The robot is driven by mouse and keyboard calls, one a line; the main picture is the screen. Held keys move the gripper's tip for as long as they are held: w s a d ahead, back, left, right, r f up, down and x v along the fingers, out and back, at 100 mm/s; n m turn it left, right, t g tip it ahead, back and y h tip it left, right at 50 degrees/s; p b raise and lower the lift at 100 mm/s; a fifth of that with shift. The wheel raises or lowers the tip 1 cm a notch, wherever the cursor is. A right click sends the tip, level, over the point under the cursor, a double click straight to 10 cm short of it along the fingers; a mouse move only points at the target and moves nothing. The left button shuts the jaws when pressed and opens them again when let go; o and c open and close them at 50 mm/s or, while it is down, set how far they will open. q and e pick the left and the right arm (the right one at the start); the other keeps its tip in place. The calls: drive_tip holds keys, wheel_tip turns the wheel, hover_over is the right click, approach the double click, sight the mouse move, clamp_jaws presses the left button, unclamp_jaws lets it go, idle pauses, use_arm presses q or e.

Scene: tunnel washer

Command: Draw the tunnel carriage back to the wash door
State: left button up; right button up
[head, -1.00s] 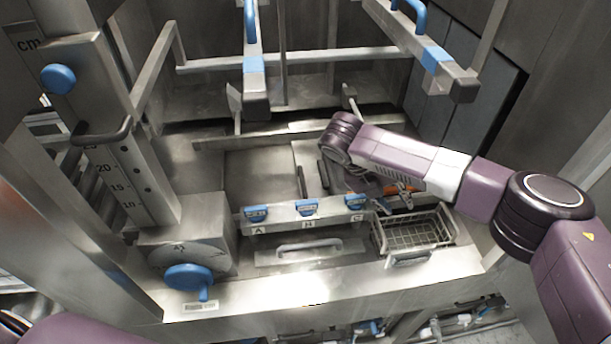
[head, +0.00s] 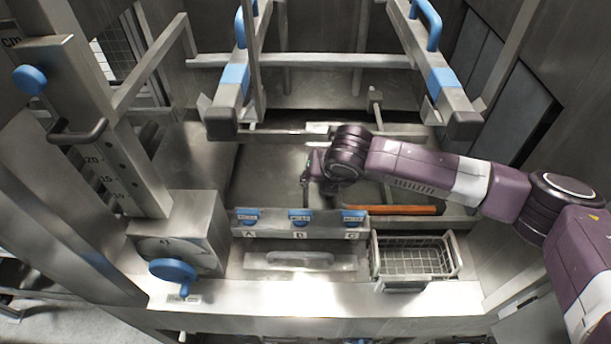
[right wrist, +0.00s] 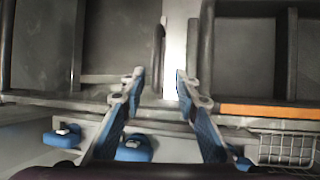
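I cannot tell for sure which part is the tunnel carriage. A recessed steel bay (head: 265,180) lies at the centre of the washer, with dark upright bars inside it. My right gripper (head: 313,185) is over this bay, behind the panel with blue controls (head: 300,235). In the right wrist view my right gripper (right wrist: 160,88) is open, its fingers apart. A pale strip (right wrist: 176,45) and a dark bar (right wrist: 158,50) show beyond and between the fingertips; I cannot see contact. The wash door is not clearly identifiable. My left gripper is out of view.
Two steel rails with blue bands, left (head: 232,90) and right (head: 445,90), hang over the bay. An empty wire basket (head: 415,258) sits front right. An orange bar (head: 405,210) lies behind it. A blue-knobbed dial box (head: 180,250) stands front left.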

sight(307, 189)
drive_tip(key=b+x, duration=0.6)
drive_tip(key=shift+s+a+f+b, duration=0.1)
drive_tip(key=shift+a+b, duration=0.15)
drive_tip(key=shift+b, duration=0.05)
drive_tip(key=shift+b+x, duration=0.45)
drive_tip(key=shift+x, duration=0.7)
drive_tip(key=shift+w+a+f, duration=0.2)
drive_tip(key=shift+w+f, duration=0.25)
drive_tip(key=shift+f, duration=0.05)
clamp_jaws()
drive_tip(key=shift+a, duration=0.1)
